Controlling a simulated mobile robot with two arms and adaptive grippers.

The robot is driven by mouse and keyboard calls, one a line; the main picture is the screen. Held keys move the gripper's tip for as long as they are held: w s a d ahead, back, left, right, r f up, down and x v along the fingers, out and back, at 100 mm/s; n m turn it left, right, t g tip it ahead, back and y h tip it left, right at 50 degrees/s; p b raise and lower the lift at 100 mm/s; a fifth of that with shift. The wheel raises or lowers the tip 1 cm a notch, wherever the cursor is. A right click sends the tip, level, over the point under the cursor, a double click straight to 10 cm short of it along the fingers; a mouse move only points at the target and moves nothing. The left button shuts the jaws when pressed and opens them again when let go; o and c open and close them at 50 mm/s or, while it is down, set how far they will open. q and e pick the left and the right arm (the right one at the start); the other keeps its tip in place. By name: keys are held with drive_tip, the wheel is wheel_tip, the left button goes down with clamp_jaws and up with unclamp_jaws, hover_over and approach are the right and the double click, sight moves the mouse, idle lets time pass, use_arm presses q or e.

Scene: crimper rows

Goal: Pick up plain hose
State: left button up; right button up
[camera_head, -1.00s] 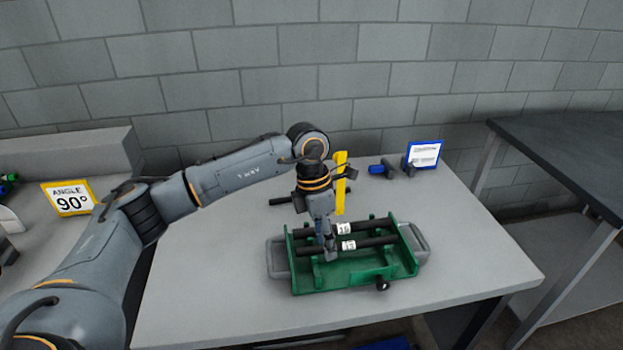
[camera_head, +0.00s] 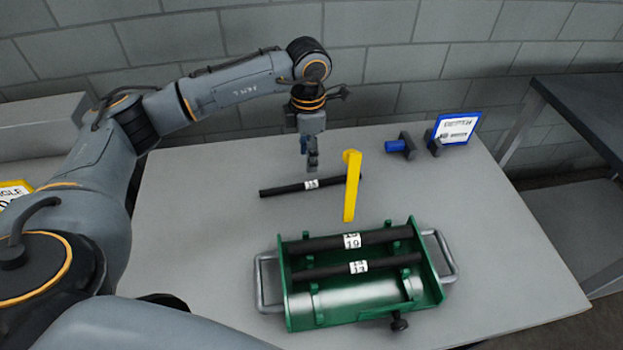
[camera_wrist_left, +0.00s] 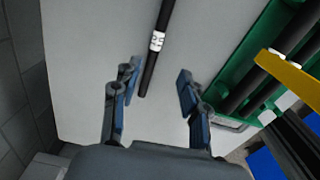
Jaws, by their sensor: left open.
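A loose black hose (camera_head: 286,189) with a white label lies on the grey table behind the green tray (camera_head: 437,285). In the left wrist view the same hose (camera_wrist_left: 165,18) runs between my fingers, with its near end and label in sight. My left gripper (camera_head: 312,166) is open and empty, pointing down above the loose hose. Its two fingers (camera_wrist_left: 157,82) stand on either side of the hose, apart from it. Two more labelled black hoses, a rear one (camera_head: 385,238) and a front one (camera_head: 325,271), rest in the tray. My right gripper is not in view.
A yellow upright piece (camera_head: 351,195) stands by the loose hose's right end. A blue-and-black fitting (camera_head: 397,146) and a blue-framed sign (camera_head: 456,128) are at the back right. The table's left part is clear. A dark table (camera_head: 585,120) stands at right.

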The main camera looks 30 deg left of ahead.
use_arm(q)
hover_over(306, 183)
drive_tip(key=f, duration=0.2)
drive_tip(key=d+f, duration=0.1)
drive_tip(key=f, duration=0.1)
drive_tip(key=shift+s+f, duration=0.15)
drive_tip(key=shift+a+f, duration=0.1)
drive_tip(key=shift+f, duration=0.4)
drive_tip(key=f, duration=0.1)
drive_tip(key=f+p, duration=0.1)
drive_tip(key=f, duration=0.2)
drive_tip(key=shift+a+f, duration=0.3)
drive_tip(key=shift+f, duration=0.05)
clamp_jaws()
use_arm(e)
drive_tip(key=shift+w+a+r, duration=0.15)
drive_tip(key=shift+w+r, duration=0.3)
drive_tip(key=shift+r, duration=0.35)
